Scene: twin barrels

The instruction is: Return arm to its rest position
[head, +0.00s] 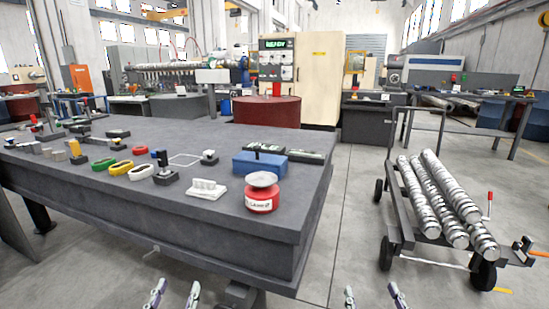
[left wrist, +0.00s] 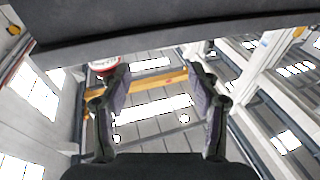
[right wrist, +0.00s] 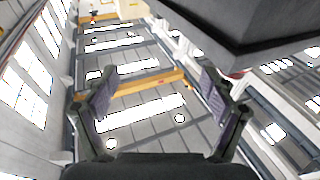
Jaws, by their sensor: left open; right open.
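My left gripper (head: 173,296) shows at the bottom edge of the head view, in front of the table and below its top. It is open and empty. My right gripper (head: 371,298) is at the bottom edge further right, over the floor, open and empty. In the left wrist view the left fingers (left wrist: 158,98) stand apart with only the ceiling between them. In the right wrist view the right fingers (right wrist: 160,100) also stand apart with nothing between them.
A dark table (head: 130,211) fills the left, holding a red can (head: 262,200), a blue block (head: 245,164), colored rings (head: 141,172) and white pieces (head: 206,189). A cart (head: 399,240) with metal rolls (head: 440,195) stands at right. The floor (head: 345,220) between is clear.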

